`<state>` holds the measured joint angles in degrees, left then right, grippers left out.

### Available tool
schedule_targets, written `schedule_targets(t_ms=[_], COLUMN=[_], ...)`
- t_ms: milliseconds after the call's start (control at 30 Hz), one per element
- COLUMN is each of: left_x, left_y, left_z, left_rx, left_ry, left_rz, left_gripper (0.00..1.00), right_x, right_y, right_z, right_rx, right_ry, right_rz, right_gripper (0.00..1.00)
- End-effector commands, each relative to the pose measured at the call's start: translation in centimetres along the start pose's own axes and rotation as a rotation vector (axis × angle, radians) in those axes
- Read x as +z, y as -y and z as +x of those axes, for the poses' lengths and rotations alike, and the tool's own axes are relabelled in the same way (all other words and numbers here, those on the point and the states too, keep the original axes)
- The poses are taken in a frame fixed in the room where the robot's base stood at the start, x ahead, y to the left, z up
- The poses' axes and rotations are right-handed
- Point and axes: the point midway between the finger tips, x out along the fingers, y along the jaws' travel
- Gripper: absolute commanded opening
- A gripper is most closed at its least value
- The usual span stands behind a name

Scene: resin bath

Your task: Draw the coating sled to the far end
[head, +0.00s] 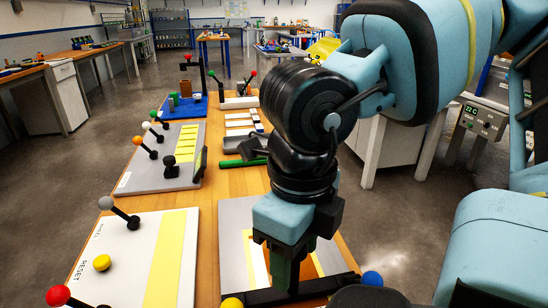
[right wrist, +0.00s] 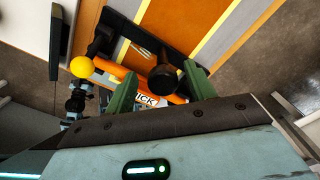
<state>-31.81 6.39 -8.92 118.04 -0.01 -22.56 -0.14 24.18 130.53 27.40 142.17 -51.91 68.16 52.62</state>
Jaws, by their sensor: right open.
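The coating sled looks to be the dark bar (head: 315,287) across the grey-framed bath (head: 232,225) at the bottom of the head view. A yellow ball (head: 232,302) and a blue ball (head: 372,278) show near its ends. My right gripper (head: 287,278) points down over the bar; my arm hides much of the bath. In the right wrist view the gripper's green fingers (right wrist: 160,88) are apart. A black round knob (right wrist: 163,79) shows between them; I cannot tell whether they touch it. An orange bar (right wrist: 115,72) and the yellow ball (right wrist: 81,67) lie beside it. My left gripper is not in view.
A white panel (head: 130,240) with levers and a yellow strip lies at the left. A grey lever panel (head: 145,180) and a blue tray (head: 175,112) are farther along. A green-handled tool (head: 243,162) lies near the bath's far end. Wood is bare between the panels.

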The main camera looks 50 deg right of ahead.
Motion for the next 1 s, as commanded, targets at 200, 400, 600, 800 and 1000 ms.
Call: schedule_targets(t_ms=[200, 400, 600, 800, 1000], left_x=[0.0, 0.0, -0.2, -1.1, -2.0], left_y=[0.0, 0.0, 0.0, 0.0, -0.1], left_z=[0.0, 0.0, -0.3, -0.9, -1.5], left_rx=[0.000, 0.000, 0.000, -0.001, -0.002], left_ry=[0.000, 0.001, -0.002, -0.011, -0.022], left_rz=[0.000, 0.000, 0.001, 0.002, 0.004], left_gripper=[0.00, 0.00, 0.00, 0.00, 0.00], right_x=[0.0, 0.1, 0.1, 0.1, 0.1], right_y=[0.0, 0.1, 0.1, 0.1, 0.1], right_z=[0.0, 0.0, -0.7, -2.5, -4.2], right_rx=[-0.001, -0.001, -0.002, -0.003, -0.003], right_ry=[0.001, 0.001, 0.003, 0.005, 0.005], right_rz=[0.000, 0.000, 0.001, 0.000, 0.000], right_gripper=[0.55, 0.55, 0.55, 0.55, 0.55])
